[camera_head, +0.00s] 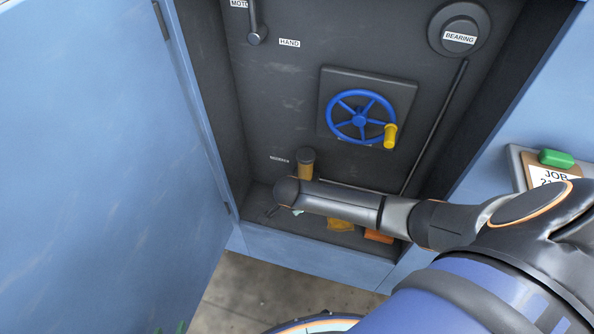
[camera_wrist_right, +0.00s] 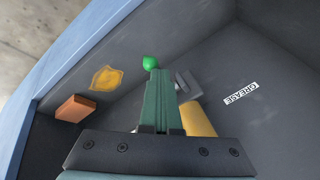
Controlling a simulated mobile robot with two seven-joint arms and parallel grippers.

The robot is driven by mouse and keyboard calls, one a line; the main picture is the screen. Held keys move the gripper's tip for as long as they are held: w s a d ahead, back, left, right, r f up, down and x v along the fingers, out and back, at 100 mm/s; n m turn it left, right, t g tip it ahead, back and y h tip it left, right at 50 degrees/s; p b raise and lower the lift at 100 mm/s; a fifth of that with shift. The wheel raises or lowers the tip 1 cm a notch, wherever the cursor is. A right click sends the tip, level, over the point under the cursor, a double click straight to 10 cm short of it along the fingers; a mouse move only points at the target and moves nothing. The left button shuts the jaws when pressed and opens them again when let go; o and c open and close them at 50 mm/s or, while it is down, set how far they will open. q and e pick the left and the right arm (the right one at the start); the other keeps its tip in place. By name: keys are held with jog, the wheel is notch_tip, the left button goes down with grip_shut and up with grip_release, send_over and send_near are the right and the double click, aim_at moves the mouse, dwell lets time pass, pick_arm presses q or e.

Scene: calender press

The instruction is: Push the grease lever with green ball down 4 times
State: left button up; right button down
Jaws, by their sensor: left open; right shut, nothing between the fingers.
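The green ball (camera_wrist_right: 149,62) of the grease lever shows in the right wrist view, just beyond the fingertips of my right gripper (camera_wrist_right: 158,74). That gripper is shut and empty; I cannot tell whether it touches the ball. The lever's rod is hidden behind the fingers. The amber grease reservoir (camera_wrist_right: 198,118) stands beside the fingers, near the GREASE label (camera_wrist_right: 241,94). In the head view the reservoir (camera_head: 305,170) shows behind my right wrist, which hides the ball. My left gripper (camera_head: 169,328) is open, with only its green fingertips at the bottom edge.
A blue handwheel (camera_head: 360,118) with a yellow knob is above my right arm. The open blue door (camera_head: 95,160) bounds the left. A yellow cloth (camera_head: 341,225) and an orange block (camera_head: 378,237) lie on the cabinet floor. A job clipboard (camera_head: 549,172) hangs at right.

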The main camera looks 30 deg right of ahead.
dwell(0.4)
jog(key=shift+w+d+r+p, duration=0.15)
jog(key=shift+d+r+p, duration=0.05)
jog(key=shift+r+p, duration=0.5)
jog(key=shift+w+d+r+p, duration=0.15)
jog(key=shift+r+p, duration=0.5)
jog(key=shift+w+d+r+p, duration=0.15)
jog(key=shift+d+r+p, duration=0.05)
jog(key=shift+r+p, duration=0.5)
jog(key=r+p, duration=0.1)
jog(key=d+r+p, duration=0.1)
jog(key=r+p, duration=0.1)
jog(key=w+r+p, duration=0.1)
jog(key=shift+w+d+r, duration=0.1)
jog(key=shift+d+r, duration=0.1)
jog(key=shift+r, duration=0.1)
dwell(1.5)
